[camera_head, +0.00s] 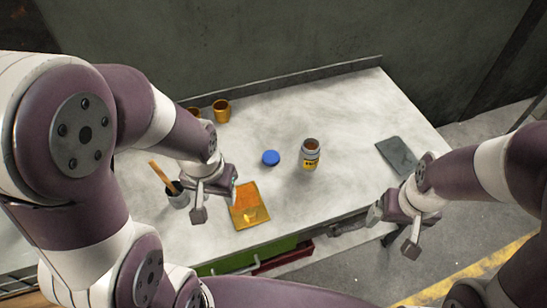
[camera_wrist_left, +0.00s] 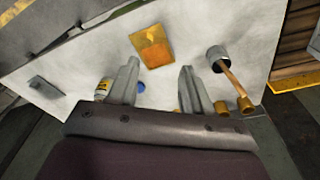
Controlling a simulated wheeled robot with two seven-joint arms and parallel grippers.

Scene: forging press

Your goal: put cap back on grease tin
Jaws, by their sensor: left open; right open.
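The grease tin (camera_head: 311,154) stands upright and uncapped on the table, a small jar with a yellow label and brown contents at its mouth. The blue cap (camera_head: 271,158) lies on the table just left of the tin, apart from it. My left gripper (camera_head: 216,200) is open and empty, left of the cap near the orange tray. In the left wrist view, the cap (camera_wrist_left: 141,87) shows between my open fingers (camera_wrist_left: 155,85), and the tin (camera_wrist_left: 101,90) is partly hidden by the left finger. My right gripper (camera_head: 392,222) is open and empty beyond the table's front right edge.
An orange tray (camera_head: 243,219) lies near the front edge. A grey cup (camera_head: 179,200) with a wooden-handled tool (camera_head: 162,176) stands left of it. Brass cups (camera_head: 222,111) stand at the back left, and a dark flat plate (camera_head: 397,155) lies right.

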